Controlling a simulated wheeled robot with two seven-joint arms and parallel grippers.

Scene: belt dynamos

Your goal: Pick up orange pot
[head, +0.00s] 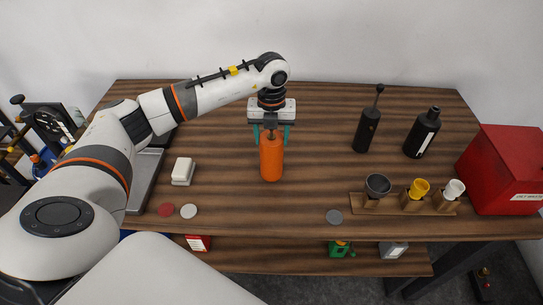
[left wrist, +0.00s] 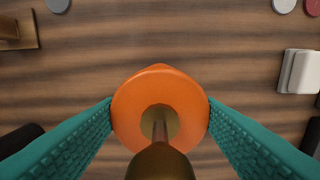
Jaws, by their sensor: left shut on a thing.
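The orange pot (head: 271,158) is a tall, upright orange body near the middle of the wooden table (head: 320,190). My left gripper (head: 272,134) comes down from above, with its teal fingers on either side of the pot's upper part. The left wrist view shows the pot from above as an orange disc (left wrist: 128,118) with a brass stem (left wrist: 160,160) rising toward the camera. The teal fingertips (left wrist: 160,112) meet its left and right sides, shut on it. I cannot tell whether its base touches the table. My right gripper is out of view.
A black grinder (head: 367,131) and a black bottle (head: 422,133) stand to the right. A wooden rack (head: 360,207) with cups is at front right, beside a red box (head: 505,172). White blocks (head: 183,171) and small discs (head: 189,211) lie to the left.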

